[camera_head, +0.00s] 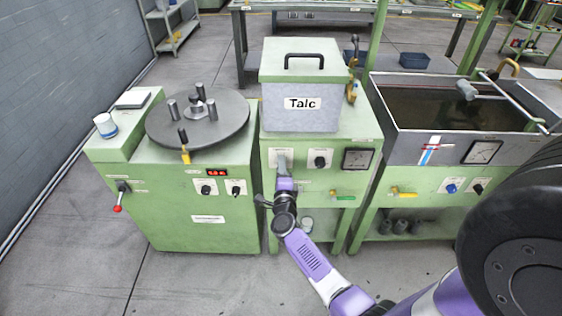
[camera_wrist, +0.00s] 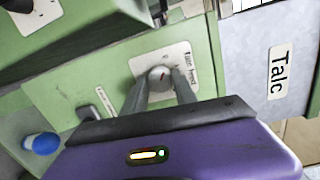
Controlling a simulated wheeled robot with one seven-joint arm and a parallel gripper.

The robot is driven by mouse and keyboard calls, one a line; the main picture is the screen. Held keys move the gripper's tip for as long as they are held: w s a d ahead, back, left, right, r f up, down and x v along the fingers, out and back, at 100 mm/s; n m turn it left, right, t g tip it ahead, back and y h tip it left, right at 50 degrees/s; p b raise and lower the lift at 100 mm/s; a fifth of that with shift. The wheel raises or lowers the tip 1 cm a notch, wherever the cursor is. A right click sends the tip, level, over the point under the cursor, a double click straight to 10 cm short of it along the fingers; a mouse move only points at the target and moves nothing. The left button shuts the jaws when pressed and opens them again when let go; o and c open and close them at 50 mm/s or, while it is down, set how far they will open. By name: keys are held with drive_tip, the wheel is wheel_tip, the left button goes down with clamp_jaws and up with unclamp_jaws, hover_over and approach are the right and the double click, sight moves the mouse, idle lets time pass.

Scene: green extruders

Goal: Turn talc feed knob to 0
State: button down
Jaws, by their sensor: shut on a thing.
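The talc feed knob (camera_wrist: 160,74) is a small round pale knob on a white plate labelled "Talc feed" (camera_wrist: 184,58), in the wrist view. My gripper (camera_wrist: 161,86) has its two grey fingers on either side of the knob and is shut on it. A small dark mark shows on the knob's face, but I cannot read its setting. In the head view my gripper (camera_head: 284,170) reaches the green front of the talc machine and hides the knob. The grey Talc hopper (camera_head: 300,117) with a green lid stands above.
A black knob (camera_head: 320,161) and a square gauge (camera_head: 357,159) sit right of my gripper. A green-handled valve (camera_head: 342,197) is below them. A turntable machine (camera_head: 200,122) stands left, a liquid-filled tank (camera_head: 398,137) right. Open floor lies in front.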

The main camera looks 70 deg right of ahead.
drive_tip(key=shift+n+p, duration=0.7)
drive_tip(key=shift+n, duration=0.1)
drive_tip(key=c, duration=1)
unclamp_jaws()
drive_tip(key=shift+a, duration=0.1)
drive_tip(key=v, duration=0.7)
drive_tip(key=shift+a+p, duration=0.25)
drive_tip(key=shift+p, duration=0.15)
drive_tip(key=shift+s, duration=0.15)
